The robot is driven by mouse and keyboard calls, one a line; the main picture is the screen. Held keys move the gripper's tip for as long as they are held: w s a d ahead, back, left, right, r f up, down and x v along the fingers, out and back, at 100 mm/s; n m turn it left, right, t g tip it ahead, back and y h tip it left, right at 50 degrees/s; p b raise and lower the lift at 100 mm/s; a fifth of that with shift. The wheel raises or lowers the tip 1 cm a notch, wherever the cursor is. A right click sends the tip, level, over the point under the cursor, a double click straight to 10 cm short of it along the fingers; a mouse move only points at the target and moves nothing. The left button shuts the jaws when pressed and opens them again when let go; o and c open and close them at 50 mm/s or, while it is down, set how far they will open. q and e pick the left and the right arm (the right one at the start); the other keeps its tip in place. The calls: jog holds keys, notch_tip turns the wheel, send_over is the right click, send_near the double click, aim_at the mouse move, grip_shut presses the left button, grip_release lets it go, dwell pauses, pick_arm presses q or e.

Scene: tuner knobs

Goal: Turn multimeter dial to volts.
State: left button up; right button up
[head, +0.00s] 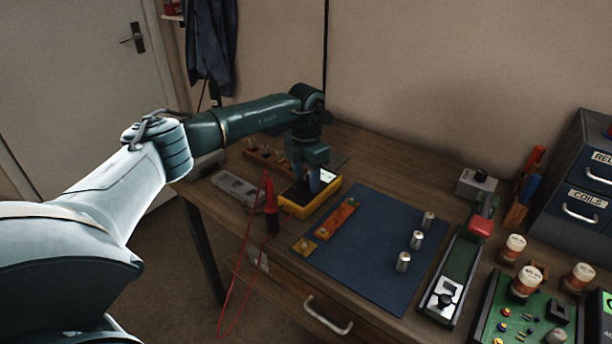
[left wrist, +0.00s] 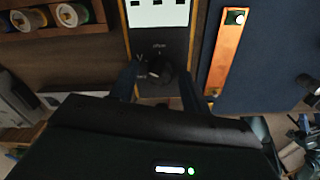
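The multimeter (head: 316,200) is a yellow-edged meter with a dark face, lying near the left part of the bench. In the left wrist view its dark face (left wrist: 172,40) shows a pale display at the top and white dial markings. The dark round dial (left wrist: 160,68) sits below the display. My left gripper (head: 316,190) points down over the meter. In the left wrist view my left gripper (left wrist: 158,88) has its fingers apart, one on each side of the dial, with visible gaps. Contact with the face cannot be told. My right gripper is not in view.
A red probe (head: 271,192) with a red lead hangs at the bench's front edge. A blue mat (head: 365,255) with metal cylinders and an orange strip (head: 338,217) lies right of the meter. A grey box (head: 237,187) is left. A green circuit board (head: 520,322) stands far right.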

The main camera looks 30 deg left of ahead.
aim_at(306, 180)
pick_arm(q)
notch_tip(306, 180, up, 13)
jog(key=shift+r, duration=0.1)
dwell(0.6)
dwell(0.5)
